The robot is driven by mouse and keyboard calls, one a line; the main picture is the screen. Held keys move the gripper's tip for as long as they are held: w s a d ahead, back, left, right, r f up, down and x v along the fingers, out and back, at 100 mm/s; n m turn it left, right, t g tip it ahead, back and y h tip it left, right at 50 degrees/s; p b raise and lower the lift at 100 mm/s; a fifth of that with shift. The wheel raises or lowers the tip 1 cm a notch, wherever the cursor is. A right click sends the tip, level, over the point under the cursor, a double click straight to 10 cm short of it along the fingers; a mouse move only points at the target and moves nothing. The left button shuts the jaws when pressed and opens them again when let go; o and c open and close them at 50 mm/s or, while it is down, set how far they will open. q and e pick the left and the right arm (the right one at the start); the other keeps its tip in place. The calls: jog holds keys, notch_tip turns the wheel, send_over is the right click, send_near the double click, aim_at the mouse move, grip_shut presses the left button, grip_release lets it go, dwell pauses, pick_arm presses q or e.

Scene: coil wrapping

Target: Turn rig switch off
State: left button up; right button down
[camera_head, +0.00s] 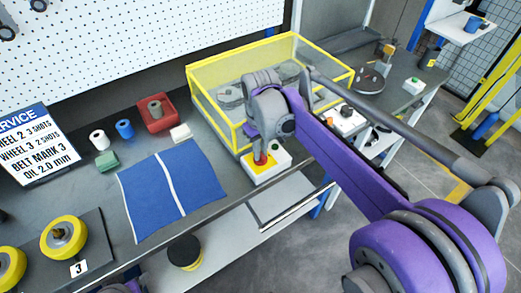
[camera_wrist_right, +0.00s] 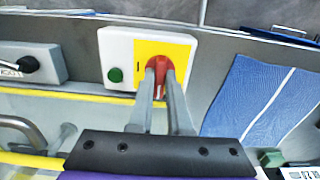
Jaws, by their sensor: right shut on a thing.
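The rig switch is a white box (camera_head: 278,163) with a yellow plate and a red knob (camera_head: 261,158), at the bench's front edge in the head view. In the right wrist view the red knob (camera_wrist_right: 160,72) sits on the yellow plate (camera_wrist_right: 178,47), with a green button (camera_wrist_right: 115,75) beside it on the white box (camera_wrist_right: 117,47). My right gripper (camera_wrist_right: 160,88) is shut on the red knob, one finger on each side. In the head view the right arm comes down over the switch and partly hides it.
A yellow-framed clear guard (camera_head: 236,62) stands right behind the switch. A blue cloth (camera_head: 170,190) lies to its left. A red block (camera_head: 157,113), a blue roll (camera_head: 124,129) and yellow wheels (camera_head: 64,238) are further left. Another control box (camera_head: 346,121) is to the right.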

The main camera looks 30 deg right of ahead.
jog(key=c, duration=0.9)
grip_release()
jog(key=shift+o, duration=0.2)
jog(key=shift+r, duration=0.1)
notch_tip(320, 180, up, 11)
jog(key=shift+f+p, duration=0.2)
jog(key=shift+p, duration=0.15)
